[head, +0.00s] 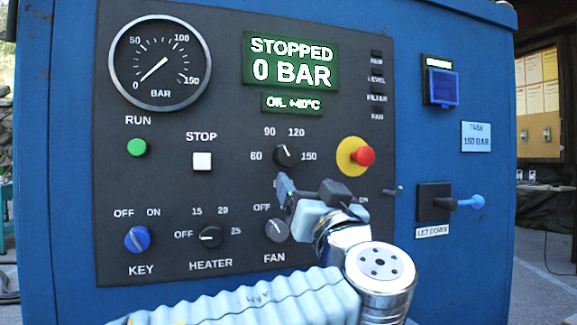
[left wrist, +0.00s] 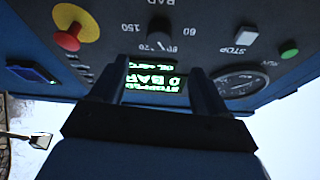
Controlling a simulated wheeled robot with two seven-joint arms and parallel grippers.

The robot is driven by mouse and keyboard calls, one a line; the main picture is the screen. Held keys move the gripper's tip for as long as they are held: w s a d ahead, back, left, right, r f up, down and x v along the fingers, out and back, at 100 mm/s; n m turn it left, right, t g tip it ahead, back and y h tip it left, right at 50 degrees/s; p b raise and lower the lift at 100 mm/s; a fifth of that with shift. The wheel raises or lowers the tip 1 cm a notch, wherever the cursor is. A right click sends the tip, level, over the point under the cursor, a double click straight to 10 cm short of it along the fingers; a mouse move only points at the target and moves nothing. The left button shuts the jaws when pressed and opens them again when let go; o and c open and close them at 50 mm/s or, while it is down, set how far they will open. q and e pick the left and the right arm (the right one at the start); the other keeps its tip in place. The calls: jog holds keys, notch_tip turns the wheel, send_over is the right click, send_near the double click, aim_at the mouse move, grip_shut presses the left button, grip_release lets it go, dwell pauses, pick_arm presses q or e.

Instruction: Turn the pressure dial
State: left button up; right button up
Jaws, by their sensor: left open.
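The pressure dial (head: 286,156) is a small black knob on the dark panel, marked 60, 90, 120 and 150. I cannot tell for sure where its pointer stands. It also shows upside down in the left wrist view (left wrist: 158,38), beyond and between my fingers. My left gripper (head: 306,190) is open and empty, just below the dial in the head view and apart from it. Its two dark fingers also show in the left wrist view (left wrist: 156,88). My right gripper is in neither view.
The red emergency button (head: 364,156) sticks out close right of the dial. The white STOP button (head: 202,161), green RUN button (head: 137,147), heater knob (head: 210,237) and fan knob (head: 276,230) surround it. The display (head: 290,62) reads STOPPED, 0 BAR. A label (head: 476,137) reads TASK 150 BAR.

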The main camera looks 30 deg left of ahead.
aim_at(288, 160)
pick_arm(q)
jog(key=p+x, duration=0.4)
jog(key=x, duration=0.7)
jog(key=shift+w+a+r, duration=0.15)
jog(key=shift+w+a, duration=0.3)
jog(key=shift+w, duration=0.05)
jog(key=shift+c, duration=0.2)
jog(key=c, duration=1)
